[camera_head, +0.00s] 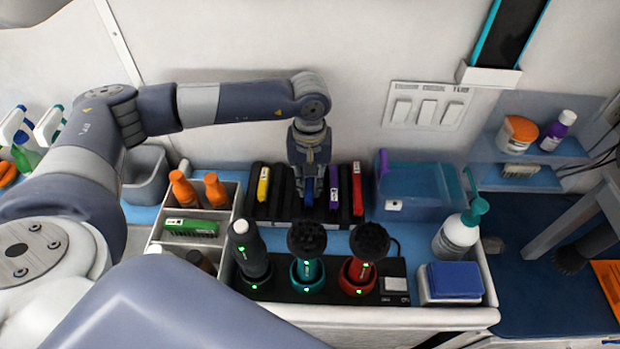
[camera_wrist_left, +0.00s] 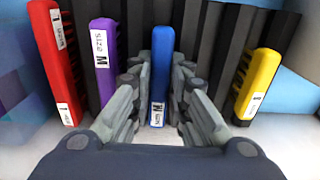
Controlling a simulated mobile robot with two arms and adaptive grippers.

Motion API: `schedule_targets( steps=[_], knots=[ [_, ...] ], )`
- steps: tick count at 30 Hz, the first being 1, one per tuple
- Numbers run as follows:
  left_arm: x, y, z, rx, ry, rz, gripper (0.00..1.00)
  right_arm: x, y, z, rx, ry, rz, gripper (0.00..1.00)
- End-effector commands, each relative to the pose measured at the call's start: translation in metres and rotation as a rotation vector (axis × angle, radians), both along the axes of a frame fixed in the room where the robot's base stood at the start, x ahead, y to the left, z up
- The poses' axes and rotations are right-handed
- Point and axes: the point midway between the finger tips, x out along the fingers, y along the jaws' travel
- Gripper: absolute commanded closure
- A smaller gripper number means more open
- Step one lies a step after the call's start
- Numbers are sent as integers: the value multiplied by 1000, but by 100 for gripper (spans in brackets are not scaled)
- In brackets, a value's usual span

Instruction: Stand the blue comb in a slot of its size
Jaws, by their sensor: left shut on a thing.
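The blue comb (camera_wrist_left: 162,70) is upright between the fingers of my left gripper (camera_wrist_left: 160,100), which is shut on it. In the head view this gripper (camera_head: 309,186) points down over the middle of the black slotted rack (camera_head: 286,208) and mostly hides the comb. The comb is in line with the rack's dark dividers; I cannot tell how deep it sits in a slot. A yellow comb (camera_head: 263,185) stands at the rack's left, a purple comb (camera_head: 334,184) and a red comb (camera_head: 357,188) at its right. The combs carry white size labels. My right gripper is out of view.
In front of the rack, a clipper (camera_head: 249,250) and two round brushes (camera_head: 307,250) stand on a black charging base. A divided caddy (camera_head: 190,240) with orange-capped bottles is left. A blue translucent box (camera_head: 424,185) stands right of the rack, and a pump bottle (camera_head: 459,232) further right.

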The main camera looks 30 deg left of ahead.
Motion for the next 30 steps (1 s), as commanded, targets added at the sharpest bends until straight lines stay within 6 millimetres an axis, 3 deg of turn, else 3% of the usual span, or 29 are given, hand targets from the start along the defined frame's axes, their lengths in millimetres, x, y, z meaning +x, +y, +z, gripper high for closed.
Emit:
schedule_targets(
  steps=[10, 11, 13, 26, 30],
  knots=[
    [0, 0, -4, -1, -2, 0, 100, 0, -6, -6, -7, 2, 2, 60],
    [0, 0, -3, -1, -2, 0, 77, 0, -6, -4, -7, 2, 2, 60],
    [0, 0, -2, 0, -1, 0, 64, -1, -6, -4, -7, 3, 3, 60],
    [1, 0, 4, -1, -3, 0, 64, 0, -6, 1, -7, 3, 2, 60],
    [2, 0, 24, -2, -8, -1, 64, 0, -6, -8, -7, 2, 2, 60]
  ],
)
